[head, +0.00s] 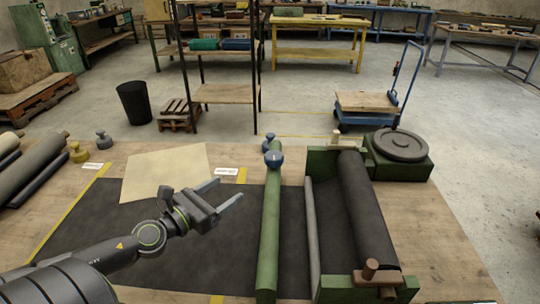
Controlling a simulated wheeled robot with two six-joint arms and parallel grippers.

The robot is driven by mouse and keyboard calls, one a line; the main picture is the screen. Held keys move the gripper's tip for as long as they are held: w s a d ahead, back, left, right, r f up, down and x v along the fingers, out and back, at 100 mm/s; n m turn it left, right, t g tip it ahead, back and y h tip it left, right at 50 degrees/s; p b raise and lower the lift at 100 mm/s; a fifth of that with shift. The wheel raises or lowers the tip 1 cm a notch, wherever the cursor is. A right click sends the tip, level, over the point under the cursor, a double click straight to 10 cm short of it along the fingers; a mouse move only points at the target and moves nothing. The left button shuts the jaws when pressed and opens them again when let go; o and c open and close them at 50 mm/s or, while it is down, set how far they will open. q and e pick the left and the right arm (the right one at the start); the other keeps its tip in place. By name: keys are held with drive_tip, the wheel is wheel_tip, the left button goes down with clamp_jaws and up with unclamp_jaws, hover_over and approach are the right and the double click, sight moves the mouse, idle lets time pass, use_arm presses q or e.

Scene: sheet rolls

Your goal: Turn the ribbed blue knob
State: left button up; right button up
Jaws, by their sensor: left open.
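My left gripper (229,192) is open and empty. It is in front and to the left of the knob, apart from it, with its fingers pointing right toward the bar. My right gripper is not in view.
The dark sheet (215,262) covers the middle of the wooden table. Right of the bar stands a green frame with a dark roll (366,215) and a round disc (400,144). A pale sheet (163,172), rolls (35,165) and weights (104,140) are at left.

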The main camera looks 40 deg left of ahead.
use_arm(q)
drive_tip(key=p, duration=0.7)
approach(268, 162)
drive_tip(key=w, duration=0.5)
drive_tip(key=w+d+p, duration=0.1)
drive_tip(key=w, duration=0.2)
drive_tip(key=w+p, duration=0.1)
drive_tip(key=w, duration=0.2)
drive_tip(key=shift+d, duration=0.2)
drive_tip(key=shift+c, duration=0.3)
